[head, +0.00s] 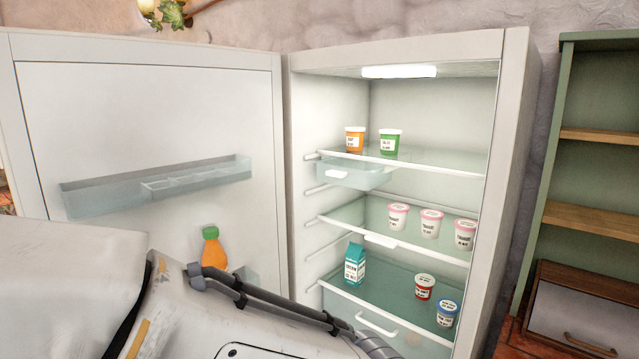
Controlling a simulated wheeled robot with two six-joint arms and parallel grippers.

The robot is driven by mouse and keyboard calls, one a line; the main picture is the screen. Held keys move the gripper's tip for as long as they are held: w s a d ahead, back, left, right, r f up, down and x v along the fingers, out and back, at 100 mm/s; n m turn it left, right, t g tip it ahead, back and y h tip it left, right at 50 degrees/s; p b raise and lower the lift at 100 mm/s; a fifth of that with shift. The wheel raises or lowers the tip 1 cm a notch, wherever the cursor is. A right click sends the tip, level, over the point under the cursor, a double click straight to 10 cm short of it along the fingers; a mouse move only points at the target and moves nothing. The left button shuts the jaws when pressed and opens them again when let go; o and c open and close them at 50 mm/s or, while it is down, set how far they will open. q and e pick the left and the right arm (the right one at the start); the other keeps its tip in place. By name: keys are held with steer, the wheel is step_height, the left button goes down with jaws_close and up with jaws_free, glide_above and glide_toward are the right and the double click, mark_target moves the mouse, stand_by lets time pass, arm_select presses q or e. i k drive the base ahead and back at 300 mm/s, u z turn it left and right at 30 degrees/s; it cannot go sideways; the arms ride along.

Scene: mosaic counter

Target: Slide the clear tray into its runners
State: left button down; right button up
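The fridge (516,130) stands open. A small clear tray (357,177) with a white pull (337,174) sits just under the left part of the top glass shelf (430,159). I cannot tell how far it sits in its runners. White rails (316,190) show on the left inner wall below it. Another white pull (381,241) shows at the front of the middle shelf (410,220). Neither gripper is in view; a large pale arm part with dark cables, likely mine, fills the lower left and hides the fridge's lower left.
An orange tub (354,139) and a green tub (389,142) stand on the top shelf, several pink-lidded tubs (430,223) on the middle one. A teal carton (355,265) and two tubs stand lower. The open door (150,120) is left, a green cabinet (590,140) right.

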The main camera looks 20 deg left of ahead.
mark_target(361, 176)
steer(key=z, duration=0.15)
steer(key=i, duration=1.15)
steer(key=u, duration=0.7)
